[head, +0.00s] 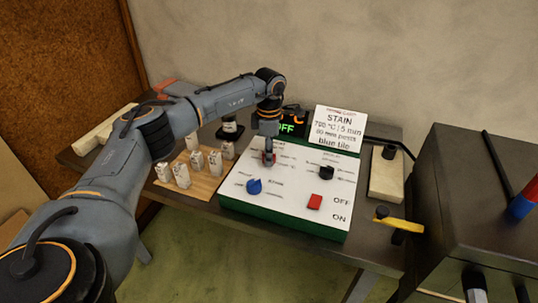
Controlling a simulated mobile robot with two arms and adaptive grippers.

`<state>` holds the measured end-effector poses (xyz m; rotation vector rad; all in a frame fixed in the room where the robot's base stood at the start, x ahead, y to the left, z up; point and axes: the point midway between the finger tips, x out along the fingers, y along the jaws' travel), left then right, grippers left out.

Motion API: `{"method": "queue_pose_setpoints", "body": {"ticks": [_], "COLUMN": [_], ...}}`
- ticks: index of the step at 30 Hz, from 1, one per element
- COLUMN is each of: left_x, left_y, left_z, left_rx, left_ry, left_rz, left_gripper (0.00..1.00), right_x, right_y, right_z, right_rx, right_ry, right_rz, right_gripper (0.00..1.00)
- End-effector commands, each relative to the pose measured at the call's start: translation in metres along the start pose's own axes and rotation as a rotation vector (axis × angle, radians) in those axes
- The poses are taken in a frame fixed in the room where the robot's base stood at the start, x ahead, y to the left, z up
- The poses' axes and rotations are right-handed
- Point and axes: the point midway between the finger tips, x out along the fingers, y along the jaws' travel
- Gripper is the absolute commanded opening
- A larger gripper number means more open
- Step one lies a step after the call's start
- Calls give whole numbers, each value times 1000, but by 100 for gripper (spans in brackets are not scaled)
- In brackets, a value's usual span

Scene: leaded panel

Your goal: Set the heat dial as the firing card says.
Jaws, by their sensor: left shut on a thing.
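The firing card (338,131) stands behind the control panel (290,205). It reads "STAIN", a temperature that looks like 780 °C, 5 min, 80 mm posts and blue tile. The white-topped, green-sided panel carries a blue dial (254,187), a black dial (326,172) and a red switch (314,202) beside OFF and ON marks. My left gripper (268,158) points down at the panel's back left, shut on a small red knob there. The gripper mostly hides this knob, and its label and setting cannot be read. My right gripper is not in view.
A display (287,128) behind the panel reads OFF in green. Several pale posts (182,175) stand on a wooden board at the left. A pale block (387,178) lies beside the panel.

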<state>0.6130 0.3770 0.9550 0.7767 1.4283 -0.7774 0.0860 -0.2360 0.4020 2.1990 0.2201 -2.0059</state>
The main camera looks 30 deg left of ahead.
Motion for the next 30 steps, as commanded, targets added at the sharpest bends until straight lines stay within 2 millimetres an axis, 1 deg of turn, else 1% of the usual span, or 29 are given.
{"method": "queue_pose_setpoints", "body": {"ticks": [6, 15, 21, 30], "left_x": [-1, -1, -2, -2], "left_y": [1, 1, 1, 1], "left_z": [0, 0, 0, 0], "left_rx": [164, 308, 345, 355], "left_ry": [-3, -3, -3, -2], "left_rz": [4, 4, 4, 4], "left_gripper": [7, 7, 7, 7], "right_x": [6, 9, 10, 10], "right_y": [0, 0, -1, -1], "right_z": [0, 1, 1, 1], "right_rx": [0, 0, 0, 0], "right_ry": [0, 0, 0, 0], "right_rz": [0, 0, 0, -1], "right_gripper": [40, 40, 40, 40]}}
